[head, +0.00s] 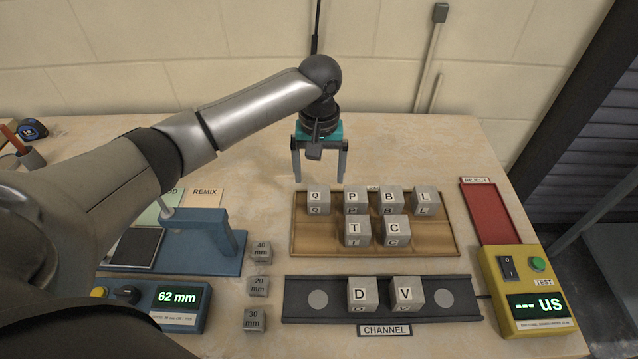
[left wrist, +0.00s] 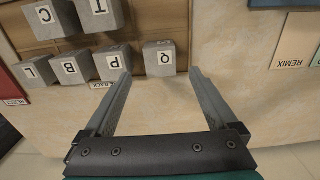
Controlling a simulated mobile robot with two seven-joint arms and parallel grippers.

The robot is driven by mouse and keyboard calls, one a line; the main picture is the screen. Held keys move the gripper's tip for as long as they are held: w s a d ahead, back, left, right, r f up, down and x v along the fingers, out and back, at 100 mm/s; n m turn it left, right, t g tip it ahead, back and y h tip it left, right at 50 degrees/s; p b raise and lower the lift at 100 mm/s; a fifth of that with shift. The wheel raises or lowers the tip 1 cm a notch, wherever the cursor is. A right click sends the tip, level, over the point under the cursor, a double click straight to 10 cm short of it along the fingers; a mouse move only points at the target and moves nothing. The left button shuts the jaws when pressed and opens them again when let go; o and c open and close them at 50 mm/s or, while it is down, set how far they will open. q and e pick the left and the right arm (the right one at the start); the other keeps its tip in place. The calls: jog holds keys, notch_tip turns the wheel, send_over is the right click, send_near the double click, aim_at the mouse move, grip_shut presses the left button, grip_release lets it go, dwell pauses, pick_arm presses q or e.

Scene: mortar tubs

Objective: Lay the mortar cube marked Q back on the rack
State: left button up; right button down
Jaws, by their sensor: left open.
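The cube marked Q (head: 318,201) is a grey block at the back left corner of the wooden rack (head: 312,241). It appears to rest on the rack, upright with its letter up. My left gripper (head: 319,178) is open and empty, just behind and above the Q cube, fingers pointing down. In the left wrist view the Q cube (left wrist: 159,58) lies just beyond the open fingertips (left wrist: 160,76), with neither finger touching it. Cubes P (head: 356,200), B (head: 390,200) and L (head: 426,201) share its row. My right gripper is not in view.
Cubes T (head: 357,232) and C (head: 396,231) stand in the rack's front row. A dark channel tray (head: 455,316) holds cubes D (head: 362,294) and V (head: 406,293). A red reject tray (head: 490,212) and yellow tester (head: 523,285) are right; a blue stand (head: 205,250) is left.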

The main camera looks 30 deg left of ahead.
aim_at(319, 194)
pick_arm(q)
notch_tip(319, 194, up, 5)
jog(key=shift+r+p, duration=0.1)
jog(key=shift+p, duration=0.2)
